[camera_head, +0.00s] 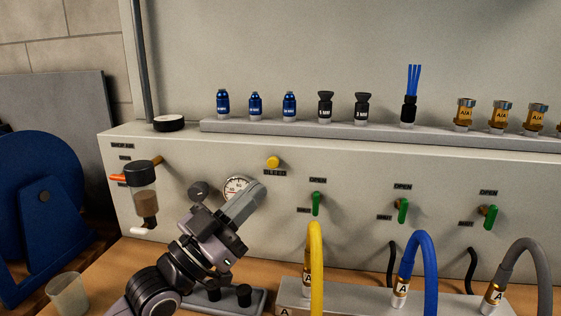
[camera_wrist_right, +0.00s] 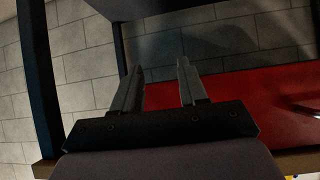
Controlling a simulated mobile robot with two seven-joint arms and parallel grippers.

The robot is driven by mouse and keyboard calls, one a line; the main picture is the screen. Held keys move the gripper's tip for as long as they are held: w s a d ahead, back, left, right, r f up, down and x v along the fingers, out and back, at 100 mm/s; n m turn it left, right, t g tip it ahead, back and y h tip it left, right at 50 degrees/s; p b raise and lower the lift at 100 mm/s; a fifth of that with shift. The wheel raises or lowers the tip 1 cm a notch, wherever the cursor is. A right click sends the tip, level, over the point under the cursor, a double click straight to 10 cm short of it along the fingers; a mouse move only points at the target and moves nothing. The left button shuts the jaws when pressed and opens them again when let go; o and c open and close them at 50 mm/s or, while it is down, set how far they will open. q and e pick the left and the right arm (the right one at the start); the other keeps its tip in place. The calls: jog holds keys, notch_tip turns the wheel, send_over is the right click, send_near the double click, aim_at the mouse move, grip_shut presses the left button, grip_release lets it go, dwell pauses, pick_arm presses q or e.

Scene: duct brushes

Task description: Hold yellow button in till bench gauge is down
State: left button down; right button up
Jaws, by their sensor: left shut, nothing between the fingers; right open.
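The yellow button (camera_head: 273,162) is on the front of the grey panel, above a small black label. The round white bench gauge (camera_head: 236,187) is just left of and below it, partly hidden by my left gripper; I cannot read its needle. My left gripper (camera_head: 254,190) is shut and empty, its fingertips pointing up and to the right, a little below the button. I see no clear contact with the button. In the right wrist view my right gripper (camera_wrist_right: 160,75) is open with nothing between its fingers.
A bowl filter (camera_head: 145,195) and a dark knob (camera_head: 198,191) are left of the gauge. Green valve levers (camera_head: 316,203) are on the right. Yellow (camera_head: 316,265), blue (camera_head: 424,265) and grey hoses stand below. Several fittings line the ledge (camera_head: 390,132). A red surface (camera_wrist_right: 260,105) is near my right gripper.

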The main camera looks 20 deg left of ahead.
pick_arm(q)
jog(key=shift+s, duration=0.1)
jog(key=b, duration=0.2)
send_near(273, 162)
jog(key=w+d+r, duration=0.2)
jog(key=d+r, duration=0.2)
jog(key=shift+w+a+b, duration=0.25)
jog(key=shift+w+b, duration=0.05)
jog(key=shift+w, duration=0.5)
dwell(1.4)
jog(key=shift+w+a, duration=0.1)
jog(key=shift+w, duration=0.3)
jog(key=shift+w+a+f, duration=0.1)
jog(key=shift+w+a, duration=0.05)
jog(key=shift+w, duration=0.35)
dwell(2.0)
